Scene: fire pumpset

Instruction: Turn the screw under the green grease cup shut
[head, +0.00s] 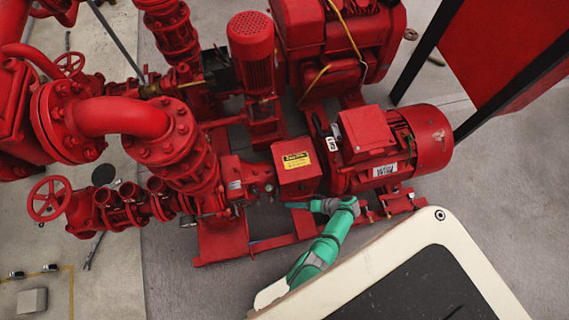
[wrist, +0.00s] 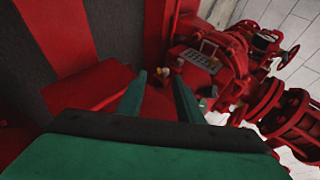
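My green arm reaches in from the lower right in the head view. My gripper (head: 291,205) is low in front of the red pump-motor set, just below the red coupling cover with a yellow label (head: 297,160). In the wrist view my gripper (wrist: 160,78) has its two green fingers spread apart, with no object clearly held. A small tan fitting (wrist: 163,72) shows between and beyond the fingertips; contact cannot be told.
The red motor (head: 425,138) stands right of the coupling cover. The pump's flanged pipes (head: 180,150) and a red handwheel (head: 49,199) are to the left. The red base frame (head: 222,245) runs beneath. Grey floor is free in front at lower left.

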